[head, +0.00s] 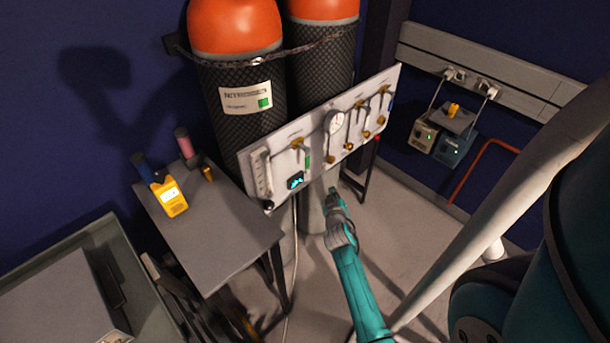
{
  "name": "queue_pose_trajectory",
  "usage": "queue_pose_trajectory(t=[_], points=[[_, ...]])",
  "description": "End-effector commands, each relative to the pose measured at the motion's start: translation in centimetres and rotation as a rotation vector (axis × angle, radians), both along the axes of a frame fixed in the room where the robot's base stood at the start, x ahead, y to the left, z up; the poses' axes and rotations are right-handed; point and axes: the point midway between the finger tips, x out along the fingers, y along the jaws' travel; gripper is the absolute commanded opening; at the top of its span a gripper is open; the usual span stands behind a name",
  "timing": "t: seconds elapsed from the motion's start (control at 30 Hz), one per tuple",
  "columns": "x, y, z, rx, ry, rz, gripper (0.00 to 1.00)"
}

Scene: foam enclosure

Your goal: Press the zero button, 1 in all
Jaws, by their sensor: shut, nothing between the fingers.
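A white gas panel (316,143) stands slanted in front of two gas cylinders, with gauges, brass valves and tubes on its face. A small dark box with a lit cyan display (295,181) sits at the panel's lower left. A yellow handheld meter (170,197) with a lit screen is on the grey table to the left. No button marked zero can be read on either device at this size. My gripper (333,191) is shut and empty, at the end of the teal arm, in front of the panel's lower edge and right of the cyan display. Contact with the panel cannot be told.
The grey table (220,240) also holds dark blue and pink cylinders and a brass piece. Orange-topped cylinders (235,60) are chained behind the panel. A pale slanted pole (490,215) crosses the right side. Some floor is clear.

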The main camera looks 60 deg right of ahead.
Motion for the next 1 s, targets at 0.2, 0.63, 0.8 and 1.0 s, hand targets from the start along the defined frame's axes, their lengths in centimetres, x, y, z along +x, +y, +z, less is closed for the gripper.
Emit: queue_pose_trajectory(t=[0.2,0.63,0.8,1.0], points=[[0.1,0.0,0.0,0.000,-0.001,0.001,0.00],[4.3,-0.9,0.1,-0.001,-0.001,0.003,0.00],[6.2,-1.4,0.1,-0.001,0.000,0.002,0.00],[7.9,-1.8,0.0,0.000,0.000,0.002,0.00]])
